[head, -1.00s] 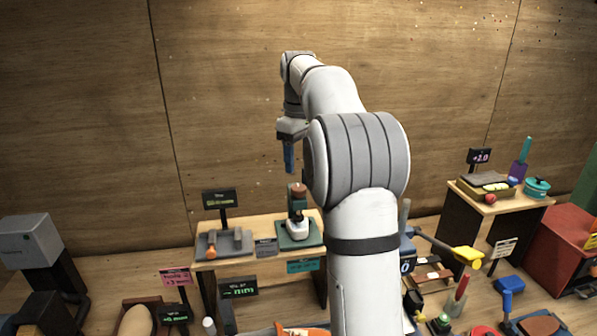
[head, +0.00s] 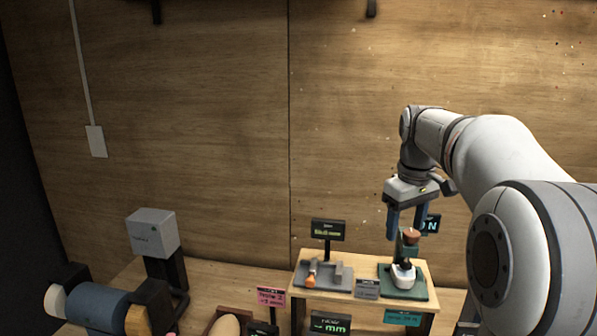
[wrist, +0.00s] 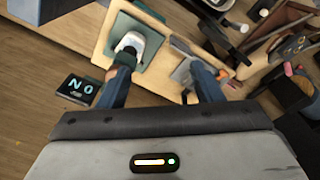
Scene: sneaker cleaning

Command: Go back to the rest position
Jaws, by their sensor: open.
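My gripper (head: 405,234) is open and empty, its two blue fingers pointing down in the head view. It hangs at the wooden stand (head: 360,304), and its fingertips appear close to the brown top of a small white-and-green device (head: 403,272) on a dark green pad. I cannot tell if they touch. In the wrist view, my gripper (wrist: 160,78) shows its fingers apart with nothing between them. The device's white part (wrist: 130,42) lies beyond the left finger, which hides some of it.
A grey holder (head: 325,276) with an orange-tipped piece stands on the stand's left. A grey box (head: 153,232) on a dark post and a blue roller (head: 95,305) are at left. A dark display (head: 431,224) is just behind the gripper.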

